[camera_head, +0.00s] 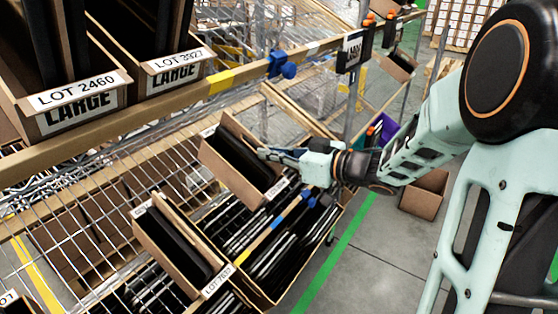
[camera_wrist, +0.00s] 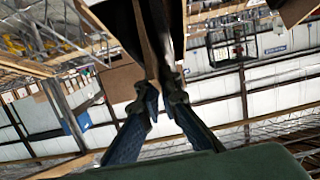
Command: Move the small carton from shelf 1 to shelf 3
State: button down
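A small brown carton (camera_head: 212,158) with dark contents is tilted over the wire shelf in the head view. My gripper (camera_head: 265,153) reaches in from the right and meets the carton's upper right wall. In the wrist view the two blue fingers (camera_wrist: 158,92) come together on the carton's thin wall (camera_wrist: 147,45), with dark contents on both sides. The carton's underside is hidden, so I cannot tell if it touches the shelf. The wire shelf (camera_head: 92,222) spans the lower left.
Another small carton (camera_head: 148,243) stands in front on the wire shelf. A larger carton (camera_head: 338,213) with several dark and white items sits below right. Large cartons (camera_head: 120,85) stand on the beam-edged shelf (camera_head: 130,118) at upper left. Floor (camera_head: 345,275) is open at lower right.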

aim_at(259, 169)
jog(key=shift+w+a+f, duration=0.15)
jog(key=shift+w+a, duration=0.05)
jog(key=shift+a, duration=0.2)
jog(key=shift+w+a+f+b, duration=0.35)
jog(key=shift+f+b, duration=0.15)
jog(key=shift+f, duration=0.4)
jog(key=shift+w+a+f+b, duration=0.2)
jog(key=shift+a+f+b, duration=0.25)
jog(key=shift+f, duration=0.4)
jog(key=shift+w+a+f+b, duration=0.3)
jog(key=shift+f+b, duration=0.25)
jog(key=shift+f, duration=0.45)
jog(key=c, duration=2.1)
grip_release()
jog(key=shift+f, duration=0.2)
jog(key=v, duration=1.2)
jog(key=shift+d+r, duration=0.1)
jog(key=shift+r, duration=0.05)
